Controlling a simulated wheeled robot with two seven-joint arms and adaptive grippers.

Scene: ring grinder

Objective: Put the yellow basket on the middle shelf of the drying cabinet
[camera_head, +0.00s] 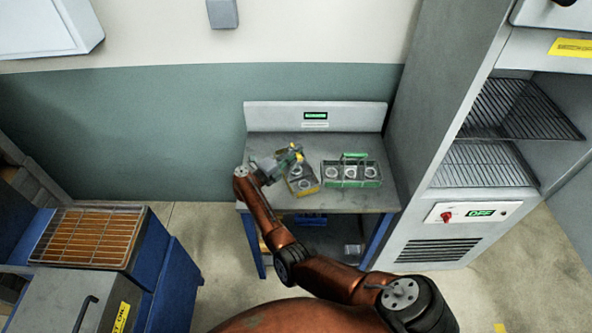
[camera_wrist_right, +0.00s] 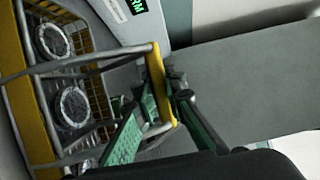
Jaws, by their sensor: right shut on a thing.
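The yellow basket (camera_head: 303,191), a wire basket with yellow ends and metal rings inside, is at the left part of the grey worktable. My right gripper (camera_head: 290,156) is shut on its yellow handle. In the wrist view the green-padded fingers (camera_wrist_right: 160,125) are around the yellow grip (camera_wrist_right: 155,82) at the top of the handle. Whether the basket touches the table I cannot tell. The drying cabinet (camera_head: 432,125) stands open-fronted at the right, with an upper wire shelf (camera_head: 515,108) and a lower wire shelf (camera_head: 485,165), both empty. My left gripper is out of view.
A green-handled basket (camera_head: 351,180) with rings stands right of the yellow one on the worktable (camera_head: 350,145). A panel with an OFF display (camera_head: 480,213) is below the cabinet shelves. A blue machine with a wire rack (camera_head: 90,238) stands at left.

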